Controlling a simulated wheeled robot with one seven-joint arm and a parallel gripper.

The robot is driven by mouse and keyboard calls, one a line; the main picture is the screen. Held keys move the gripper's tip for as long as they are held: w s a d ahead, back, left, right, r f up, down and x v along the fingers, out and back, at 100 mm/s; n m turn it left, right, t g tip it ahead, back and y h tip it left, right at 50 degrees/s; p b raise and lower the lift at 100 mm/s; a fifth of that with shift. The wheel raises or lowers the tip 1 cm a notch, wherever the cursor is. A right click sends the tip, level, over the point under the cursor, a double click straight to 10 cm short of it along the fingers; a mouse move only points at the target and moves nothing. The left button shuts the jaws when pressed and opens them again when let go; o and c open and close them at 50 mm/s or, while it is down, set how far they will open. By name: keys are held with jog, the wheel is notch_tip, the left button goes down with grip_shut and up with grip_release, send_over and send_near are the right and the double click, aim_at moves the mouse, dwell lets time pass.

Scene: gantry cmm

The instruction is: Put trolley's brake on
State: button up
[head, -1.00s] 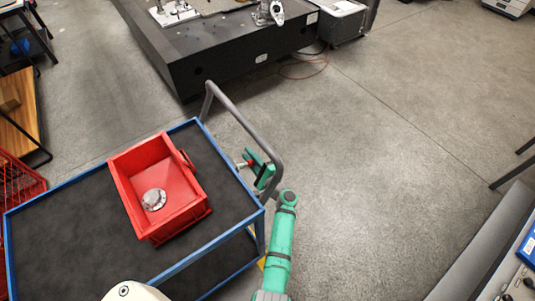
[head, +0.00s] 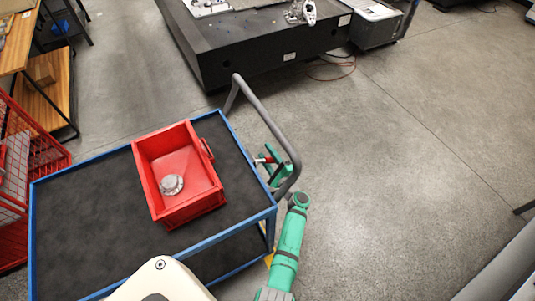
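The trolley (head: 85,215) has a blue frame, dark shelves and a grey tubular push handle (head: 262,112) at its right end. A small red part with a pale tip (head: 265,160), perhaps the brake lever, shows beside the handle. My green gripper (head: 273,166) is at this red part, partly behind the handle tube. I cannot tell whether it touches the red part or how far its fingers are apart. My green arm comes up from the bottom of the view to the right of the trolley. The trolley's wheels are hidden.
A red bin (head: 180,175) with a round grey metal part (head: 171,185) inside stands on the trolley's top. A large black machine base (head: 265,45) stands behind. A red wire basket (head: 25,165) and wooden shelving (head: 45,85) are at the left.

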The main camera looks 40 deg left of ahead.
jog(key=v, duration=1)
jog(key=shift+d, duration=0.4)
jog(key=shift+s, duration=0.1)
dwell(0.4)
